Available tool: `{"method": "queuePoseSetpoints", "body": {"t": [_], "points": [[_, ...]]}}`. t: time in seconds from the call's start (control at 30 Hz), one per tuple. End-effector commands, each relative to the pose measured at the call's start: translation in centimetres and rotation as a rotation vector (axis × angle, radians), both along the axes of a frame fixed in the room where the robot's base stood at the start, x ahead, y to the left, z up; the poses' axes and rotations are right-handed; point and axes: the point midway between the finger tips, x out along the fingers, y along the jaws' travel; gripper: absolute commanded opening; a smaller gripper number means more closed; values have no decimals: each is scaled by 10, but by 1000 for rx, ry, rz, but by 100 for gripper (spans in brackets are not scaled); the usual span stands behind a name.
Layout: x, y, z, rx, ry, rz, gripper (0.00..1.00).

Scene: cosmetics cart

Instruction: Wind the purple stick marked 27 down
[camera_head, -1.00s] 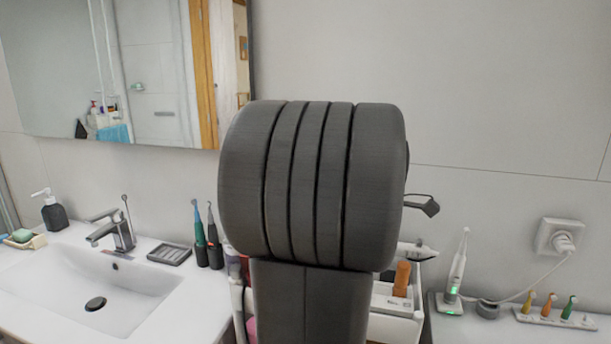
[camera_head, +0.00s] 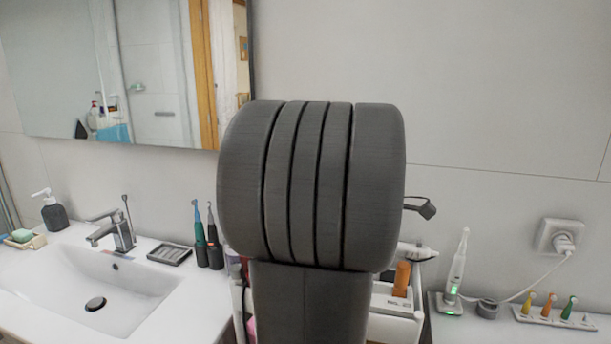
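The purple stick marked 27 cannot be made out; my own large dark grey arm link fills the middle of the view and hides much of the cart. A white cart (camera_head: 396,325) shows in part behind and to the right of the link. An orange stick (camera_head: 402,278) stands upright in it. My gripper's fingers are not visible. A small dark piece (camera_head: 422,208) sticks out to the right of the link; I cannot tell which part it is.
On the left is a sink (camera_head: 120,290) with a faucet (camera_head: 122,235), a soap dish (camera_head: 170,254) and two dark electric brushes (camera_head: 213,238). On the right a white electric toothbrush (camera_head: 457,265) and a row of coloured brush heads (camera_head: 549,305) stand near a wall socket (camera_head: 556,238).

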Motion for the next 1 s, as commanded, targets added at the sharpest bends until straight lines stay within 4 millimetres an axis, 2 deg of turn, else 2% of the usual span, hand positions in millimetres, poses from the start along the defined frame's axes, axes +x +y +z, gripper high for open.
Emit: {"method": "queuePoseSetpoints", "body": {"t": [1.0], "points": [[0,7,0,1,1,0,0]]}}
